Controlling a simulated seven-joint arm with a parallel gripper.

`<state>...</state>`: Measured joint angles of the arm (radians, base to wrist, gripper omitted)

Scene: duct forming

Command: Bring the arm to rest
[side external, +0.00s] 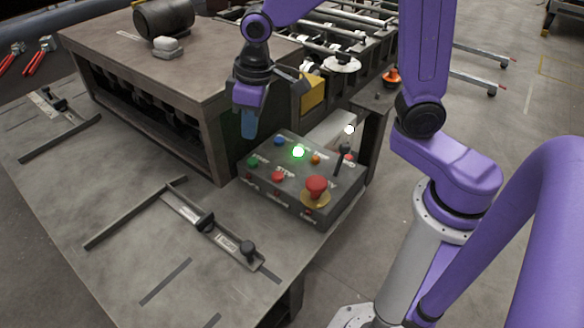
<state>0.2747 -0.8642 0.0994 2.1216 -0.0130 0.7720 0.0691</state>
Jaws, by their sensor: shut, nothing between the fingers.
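My gripper (249,125) hangs from my purple arm, fingers pointing down, over the back left of the control box. Its fingers are together with nothing visible between them. The control box (258,197) sits on the table near its right edge. A green light (298,152) on the box is lit. I cannot tell whether the fingertips touch anything; they appear apart from the box.
A raised machine bench (190,85) stands behind and left of my gripper. A yellow block (312,92) and a roller frame are behind it. Metal stops (225,238) lie on the grey table (110,265). Red-handled pliers (38,60) are at far left.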

